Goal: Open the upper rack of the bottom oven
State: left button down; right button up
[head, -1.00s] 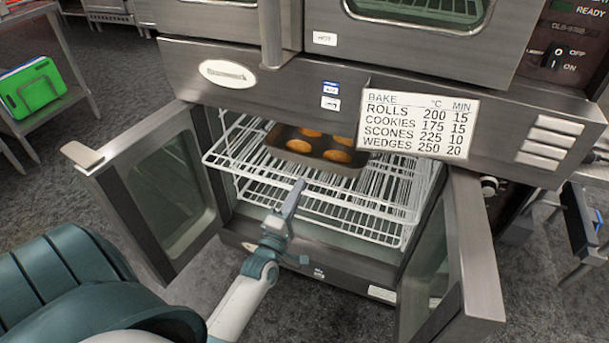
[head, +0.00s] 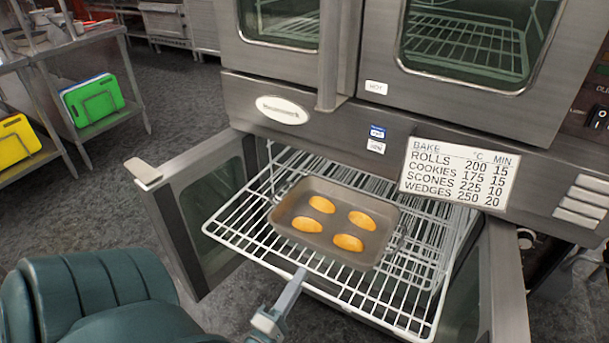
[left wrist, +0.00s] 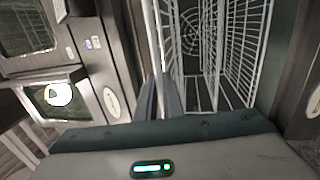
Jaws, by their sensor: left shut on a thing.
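The bottom oven has both doors open, the left door (head: 190,215) and the right door (head: 503,285). Its white wire upper rack (head: 240,225) sticks out well past the oven front. A grey baking tray (head: 290,238) with several yellow-orange baked pieces lies on it. My left gripper (head: 295,285) is at the rack's front edge, shut on it. In the left wrist view the fingers (left wrist: 161,98) close around a white wire of the rack. A lower rack shows beneath, mostly hidden by the upper one. My right gripper is not in view.
The upper oven (head: 470,60) is shut above. A bake-time sign (head: 459,172) hangs on the panel at the right of the opening. A metal shelf with green boards (head: 93,100) stands at the left. Floor is clear between shelf and left door.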

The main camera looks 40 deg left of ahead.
pick_arm(q)
jog(key=shift+s, duration=0.1)
jog(key=c, duration=1.9)
grip_release()
jog(key=shift+s, duration=0.1)
